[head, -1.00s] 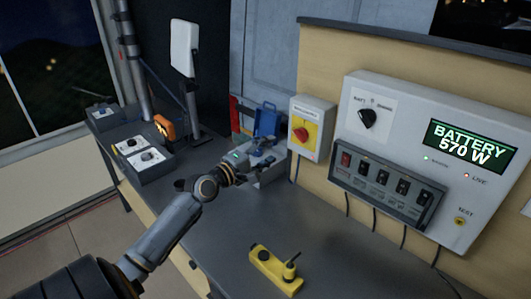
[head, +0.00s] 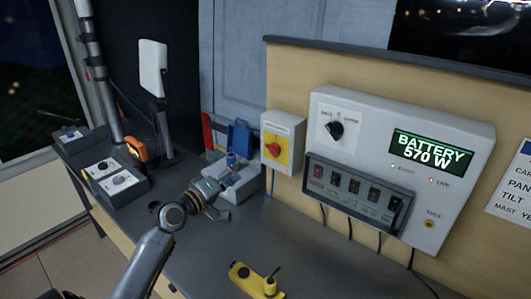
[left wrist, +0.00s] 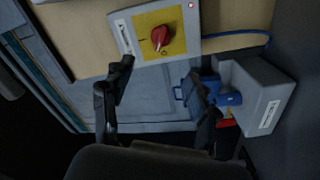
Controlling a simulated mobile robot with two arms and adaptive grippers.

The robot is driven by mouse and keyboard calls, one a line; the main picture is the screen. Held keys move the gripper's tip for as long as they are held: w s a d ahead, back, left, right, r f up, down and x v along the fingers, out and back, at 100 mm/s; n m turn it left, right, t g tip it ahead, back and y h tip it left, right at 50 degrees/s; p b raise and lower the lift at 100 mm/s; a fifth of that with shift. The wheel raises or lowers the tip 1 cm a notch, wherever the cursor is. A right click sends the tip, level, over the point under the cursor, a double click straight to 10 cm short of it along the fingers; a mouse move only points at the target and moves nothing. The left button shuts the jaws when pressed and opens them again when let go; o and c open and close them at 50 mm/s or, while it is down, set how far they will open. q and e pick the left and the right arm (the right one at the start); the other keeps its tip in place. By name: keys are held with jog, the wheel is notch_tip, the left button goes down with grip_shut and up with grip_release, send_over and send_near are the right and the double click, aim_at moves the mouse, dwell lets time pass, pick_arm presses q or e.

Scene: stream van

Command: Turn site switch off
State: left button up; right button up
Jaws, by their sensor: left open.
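A red rotary knob on a yellow plate forms a switch box (head: 283,142) fixed to the wooden panel's left end. Its small label is not readable, so I cannot confirm that it is the site switch. In the left wrist view the red knob (left wrist: 161,38) lies beyond and between my fingertips, apart from them. My left gripper (head: 222,192) is open and empty, lower left of the box in the head view. Its two dark fingers also show in the left wrist view (left wrist: 160,72). My right gripper is out of view.
A grey control panel (head: 440,195) with a row of rocker switches (head: 345,185), a dial and a "BATTERY 570 W" display is right of the box. Near the gripper are a grey bin (left wrist: 262,105) and a blue item (left wrist: 188,92). A yellow controller (head: 257,281) lies on the desk.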

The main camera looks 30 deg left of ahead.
aim_at(269, 151)
pick_arm(q)
jog(key=w, duration=0.4)
jog(key=w+p, duration=0.1)
jog(key=w, duration=0.3)
jog(key=w+d+p, duration=0.1)
jog(key=w, duration=0.3)
jog(key=shift+w, duration=0.2)
jog(key=shift+w+p, duration=0.3)
jog(key=shift+w, duration=0.35)
jog(key=shift+c, duration=0.5)
jog(key=c, duration=1)
